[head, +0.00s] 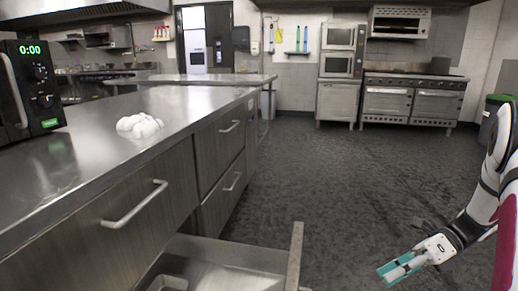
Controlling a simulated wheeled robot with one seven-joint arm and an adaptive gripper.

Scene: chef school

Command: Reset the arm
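My gripper (401,268) is at the lower right of the head view, with teal fingers and a white body. It points down and to the left, over the dark floor. I see nothing held in it, but the fingers are too small and angled to tell whether they are open or shut. My arm bends in from the right edge, and part of it is out of view. The gripper appears apart from the open drawer (296,258) to its left.
A steel counter (190,97) with drawers runs along the left. On it are a white lumpy object (139,126) and a black microwave (36,88). The lower drawer is pulled out. Ovens (412,98) and a green-lidded bin (493,115) stand farther back. The middle floor (330,165) is clear.

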